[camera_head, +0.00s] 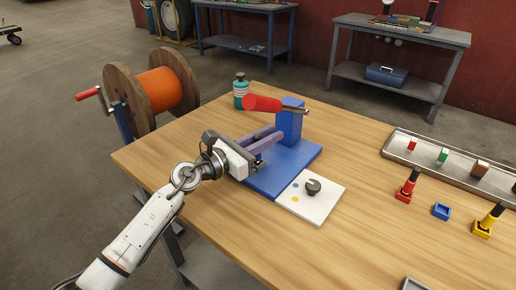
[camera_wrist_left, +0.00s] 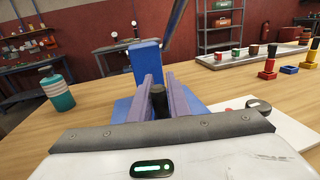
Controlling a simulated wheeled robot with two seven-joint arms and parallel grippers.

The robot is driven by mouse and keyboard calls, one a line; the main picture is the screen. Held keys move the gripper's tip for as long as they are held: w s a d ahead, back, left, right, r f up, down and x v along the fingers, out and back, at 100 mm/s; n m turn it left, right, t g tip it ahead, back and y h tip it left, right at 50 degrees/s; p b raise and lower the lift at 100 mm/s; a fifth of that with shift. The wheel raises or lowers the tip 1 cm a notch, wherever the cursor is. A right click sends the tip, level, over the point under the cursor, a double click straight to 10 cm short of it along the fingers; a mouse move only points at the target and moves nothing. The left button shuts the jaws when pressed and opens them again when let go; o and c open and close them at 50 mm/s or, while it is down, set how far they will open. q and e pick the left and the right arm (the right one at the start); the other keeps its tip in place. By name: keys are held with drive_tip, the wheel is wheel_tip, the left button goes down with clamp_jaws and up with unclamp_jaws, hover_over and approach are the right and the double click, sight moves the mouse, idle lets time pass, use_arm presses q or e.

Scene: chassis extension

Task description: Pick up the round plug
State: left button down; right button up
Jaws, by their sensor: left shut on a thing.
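My left gripper (camera_head: 264,142) reaches over the blue base (camera_head: 297,162) from the left, its purple fingers pointing at the blue upright block (camera_head: 290,122). In the left wrist view the fingers (camera_wrist_left: 158,88) are shut on a dark round plug (camera_wrist_left: 158,101), which stands between them. In the head view I cannot make out the plug; the gripper hides it. The blue block also shows beyond the fingertips in the wrist view (camera_wrist_left: 146,60). My right gripper is not in view.
A teal bottle (camera_head: 241,92) stands behind. A grey tray (camera_head: 433,150), red stamp-like piece (camera_head: 407,186), blue box (camera_head: 441,211) and yellow piece (camera_head: 488,219) are at right.

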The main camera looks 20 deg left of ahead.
use_arm(q)
drive_tip(key=shift+r, duration=0.1)
drive_tip(key=r+b+v, duration=0.1)
drive_tip(key=r+v, duration=0.2)
drive_tip(key=v, duration=1.5)
drive_tip(key=shift+r, duration=0.15)
drive_tip(key=shift+a, duration=0.1)
